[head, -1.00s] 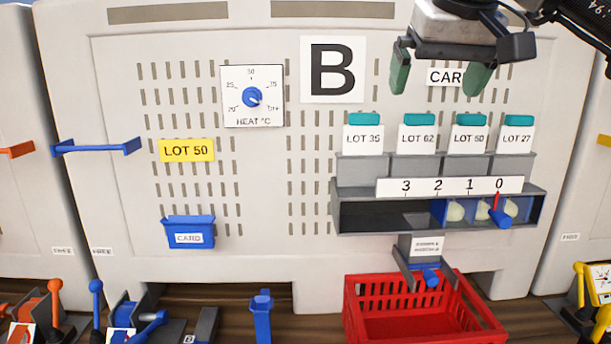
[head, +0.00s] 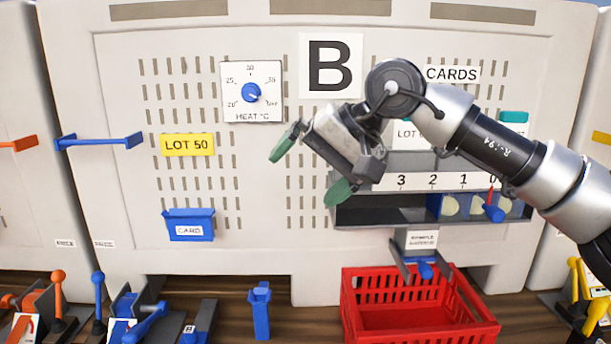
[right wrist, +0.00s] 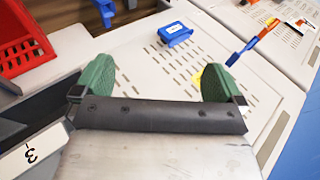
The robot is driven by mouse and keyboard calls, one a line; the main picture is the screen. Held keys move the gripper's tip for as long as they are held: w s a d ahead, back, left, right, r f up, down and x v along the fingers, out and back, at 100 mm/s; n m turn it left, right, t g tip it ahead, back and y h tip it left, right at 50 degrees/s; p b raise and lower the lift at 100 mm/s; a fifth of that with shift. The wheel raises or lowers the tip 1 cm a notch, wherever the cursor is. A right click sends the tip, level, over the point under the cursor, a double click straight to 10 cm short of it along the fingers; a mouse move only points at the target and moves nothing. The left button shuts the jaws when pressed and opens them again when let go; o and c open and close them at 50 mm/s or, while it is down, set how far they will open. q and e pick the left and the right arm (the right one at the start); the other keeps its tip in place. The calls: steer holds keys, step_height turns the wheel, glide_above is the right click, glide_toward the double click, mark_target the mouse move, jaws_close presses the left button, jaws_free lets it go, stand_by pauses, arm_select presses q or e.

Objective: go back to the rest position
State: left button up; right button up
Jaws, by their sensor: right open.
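My right gripper (head: 312,166) is in front of the panel in the head view, between the yellow LOT 50 sign and the numbered shelf. Its two green fingers are spread apart with nothing between them. In the right wrist view the same gripper (right wrist: 158,82) shows open and empty, with the panel beyond it. My right arm crosses from the right edge and hides part of the lot cards and the shelf. My left gripper does not show.
The panel (head: 255,215) carries a heat dial (head: 250,92), a blue CARD holder (head: 188,226) and a blue handle (head: 98,141). A numbered shelf (head: 375,214) sits above a red basket (head: 420,335). Several levers stand along the wooden bench at lower left.

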steer(key=s+a+f+m+g+y, duration=0.4)
steer(key=s+a+f+m+y, duration=0.1)
steer(key=a+m+y, duration=0.5)
steer(key=w+d+f+m+t+h, duration=0.25)
steer(key=d+f+m+t, duration=0.3)
steer(key=m+t, duration=0.85)
steer(key=w+d+f+m+t+h, duration=0.1)
steer(key=d+f+m+t+h, duration=0.4)
steer(key=m, duration=1.4)
steer(key=s+d+f+m+g+h, duration=0.25)
steer(key=d+f+m+h, duration=0.3)
steer(key=f+m, duration=0.35)
steer(key=s+d+f+m+g+h, duration=0.1)
steer(key=s+d+f+m+h, duration=0.3)
steer(key=d+f+m, duration=0.45)
steer(key=s+d+f+m+g+h, duration=0.1)
steer(key=s+d+f+m+g, duration=0.3)
steer(key=s+f, duration=0.55)
steer(key=s+d+f+m+g, duration=0.1)
steer(key=s+f+m+g, duration=0.55)
steer(key=s, duration=0.55)
step_height(320, 180, down, 28)
steer(key=r+n+g+b, duration=0.1)
steer(key=b, duration=0.3)
steer(key=s+d+f+g+b, duration=0.1)
steer(key=s+d+f+b, duration=0.2)
steer(key=s+f, duration=1.4)
step_height(320, 180, down, 4)
steer(key=shift+n+g+b, duration=0.3)
steer(key=shift+b, duration=0.25)
